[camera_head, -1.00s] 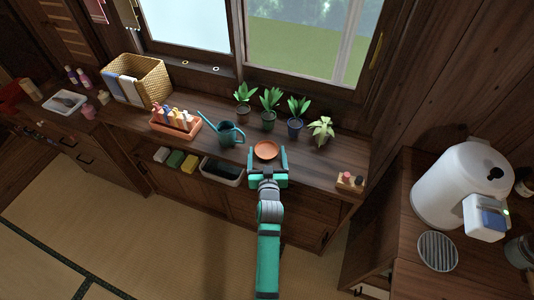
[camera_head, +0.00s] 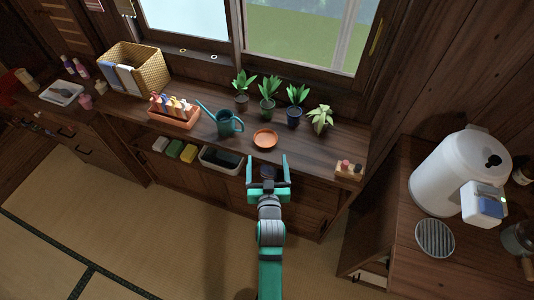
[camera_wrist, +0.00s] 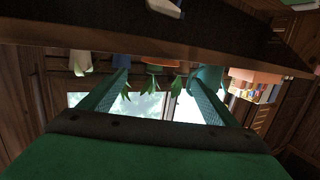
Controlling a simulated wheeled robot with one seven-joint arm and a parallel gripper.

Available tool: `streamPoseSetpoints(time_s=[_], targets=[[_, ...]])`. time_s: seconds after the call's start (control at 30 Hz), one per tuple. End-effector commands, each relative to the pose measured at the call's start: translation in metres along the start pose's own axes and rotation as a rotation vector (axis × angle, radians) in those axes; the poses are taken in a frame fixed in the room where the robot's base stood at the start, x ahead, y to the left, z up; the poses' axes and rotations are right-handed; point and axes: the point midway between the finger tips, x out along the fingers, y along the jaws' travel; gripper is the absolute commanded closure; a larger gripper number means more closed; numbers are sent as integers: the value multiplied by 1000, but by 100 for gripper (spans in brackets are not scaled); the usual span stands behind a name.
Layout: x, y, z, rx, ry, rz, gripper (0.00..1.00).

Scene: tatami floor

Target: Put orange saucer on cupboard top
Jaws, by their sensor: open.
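The orange saucer (camera_head: 265,139) lies flat on the wooden cupboard top (camera_head: 312,153), near its front edge. It is right of the teal watering can (camera_head: 228,123) and in front of the potted plants. My gripper (camera_head: 267,159) is open and empty at the front edge of the cupboard, with its fingers pointing toward the saucer but apart from it. In the wrist view the two fingers (camera_wrist: 160,98) are spread with nothing between them held. The scene looks upside down there, and an orange strip under the top's edge may be the saucer.
Several potted plants (camera_head: 268,98) stand along the window. An orange rack (camera_head: 174,112) and a wicker basket (camera_head: 140,68) are to the left. A white dispenser (camera_head: 455,173) stands on the right-hand cabinet.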

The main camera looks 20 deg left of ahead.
Motion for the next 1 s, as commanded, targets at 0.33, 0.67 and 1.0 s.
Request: streamPoseSetpoints(time_s=[0.33,0.67,1.0], targets=[[-19,0,1,0,-1,1,18],[-111,36,45,-9,-30,92,18],[-247,50,66,5,-60,208,18]])
